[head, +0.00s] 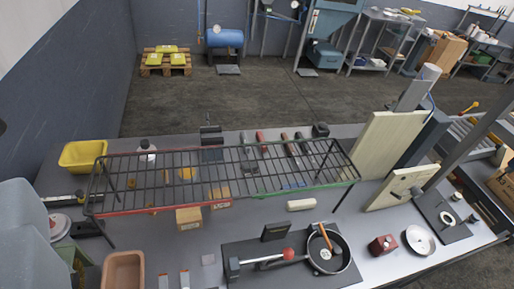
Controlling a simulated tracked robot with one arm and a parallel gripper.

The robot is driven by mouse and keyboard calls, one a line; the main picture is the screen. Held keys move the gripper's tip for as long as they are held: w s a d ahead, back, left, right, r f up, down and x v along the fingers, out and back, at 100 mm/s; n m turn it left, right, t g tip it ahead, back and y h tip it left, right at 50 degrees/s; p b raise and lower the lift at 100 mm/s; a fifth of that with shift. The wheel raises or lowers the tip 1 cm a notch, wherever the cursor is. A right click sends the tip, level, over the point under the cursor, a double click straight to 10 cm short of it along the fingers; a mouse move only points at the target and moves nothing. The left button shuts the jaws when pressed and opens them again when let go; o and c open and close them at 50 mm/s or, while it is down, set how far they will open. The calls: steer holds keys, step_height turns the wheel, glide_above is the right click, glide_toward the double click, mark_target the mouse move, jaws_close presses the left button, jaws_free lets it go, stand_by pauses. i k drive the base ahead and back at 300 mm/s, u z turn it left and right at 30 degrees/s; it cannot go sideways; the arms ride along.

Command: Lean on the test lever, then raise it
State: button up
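The lever I take as the test lever is a metal rod with a red ball knob (288,254). It lies roughly level, running right from a black upright block (233,266) on a dark base plate (255,277). Its knob end is close to a round black pan (341,266), which holds an orange-brown stick (326,238) and a small pale item. I cannot tell whether the knob touches the pan's rim. My gripper does not show in the head view.
A wire rack (225,172) on legs stands over the table behind the lever. A black block (275,232), a white cylinder (301,205), a dark red box (383,245) and a white dish (419,240) are nearby. A terracotta tray (123,256) and yellow bin (83,154) are left.

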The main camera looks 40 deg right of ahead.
mark_target(288, 254)
steer(key=u, duration=0.2)
steer(key=k, duration=1.15)
steer(key=z, duration=0.45)
steer(key=i, duration=1)
